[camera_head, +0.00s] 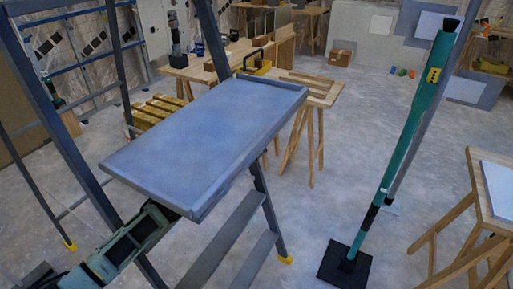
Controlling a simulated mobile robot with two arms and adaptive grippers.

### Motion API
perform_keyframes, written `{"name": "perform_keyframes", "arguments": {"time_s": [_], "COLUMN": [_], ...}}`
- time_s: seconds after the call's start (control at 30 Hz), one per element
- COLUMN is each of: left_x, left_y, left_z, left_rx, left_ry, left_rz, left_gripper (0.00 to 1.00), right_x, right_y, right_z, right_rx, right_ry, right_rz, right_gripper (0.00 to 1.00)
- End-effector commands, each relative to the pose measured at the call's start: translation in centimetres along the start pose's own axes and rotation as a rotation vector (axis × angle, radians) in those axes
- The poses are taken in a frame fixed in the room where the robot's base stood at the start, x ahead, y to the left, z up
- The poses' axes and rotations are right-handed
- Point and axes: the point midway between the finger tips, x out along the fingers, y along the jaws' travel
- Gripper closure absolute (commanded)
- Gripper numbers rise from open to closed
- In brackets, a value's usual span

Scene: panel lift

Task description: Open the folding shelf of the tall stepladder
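The tall stepladder (75,150) stands at the left, with dark blue-grey rails, steps below and yellow feet. Its folding shelf (208,135), a blue-grey panel with a raised rim, is swung out and looks roughly level between the rails. My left gripper (160,215) is at the shelf's near lower edge, with its arm coming in from the lower left. The shelf edge hides its fingertips, so I cannot tell whether it is open or touching the shelf. My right gripper is not in view.
A teal prop pole (408,135) with a black foot plate stands on the right. A wooden workbench (320,90) is behind the shelf, and a wooden trestle table (483,190) is at the right edge. The concrete floor (340,195) between them is clear.

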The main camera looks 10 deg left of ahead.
Motion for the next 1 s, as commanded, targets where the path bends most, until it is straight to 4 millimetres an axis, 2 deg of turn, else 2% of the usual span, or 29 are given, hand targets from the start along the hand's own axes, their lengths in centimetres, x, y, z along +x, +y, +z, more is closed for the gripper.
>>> {"name": "perform_keyframes", "arguments": {"time_s": [0.27, 0.3, 0.37, 0.6, 0.77, 1.0], "left_x": [0.0, 0.0, 0.0, 0.0, 0.2, 1.9], "left_y": [0.1, 0.1, 0.0, -0.1, -0.4, -3.7], "left_z": [0.1, 0.1, 0.0, 0.0, -0.2, -1.9], "left_rx": [-0.007, -0.007, -0.007, -0.003, -0.001, 0.004], "left_ry": [-0.002, -0.002, -0.002, 0.000, 0.002, 0.003], "left_rz": [0.000, 0.000, 0.000, -0.001, -0.001, -0.001], "left_gripper": [1.00, 0.84, 0.79, 0.79, 0.79, 0.79], "right_x": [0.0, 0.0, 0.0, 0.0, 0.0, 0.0], "right_y": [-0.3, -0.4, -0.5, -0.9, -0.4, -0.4], "right_z": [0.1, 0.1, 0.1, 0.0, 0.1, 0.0], "right_rx": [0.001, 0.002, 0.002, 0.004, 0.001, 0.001], "right_ry": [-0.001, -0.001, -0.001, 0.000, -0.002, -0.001], "right_rz": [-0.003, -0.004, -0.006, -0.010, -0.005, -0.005], "right_gripper": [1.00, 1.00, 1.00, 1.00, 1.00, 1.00]}}
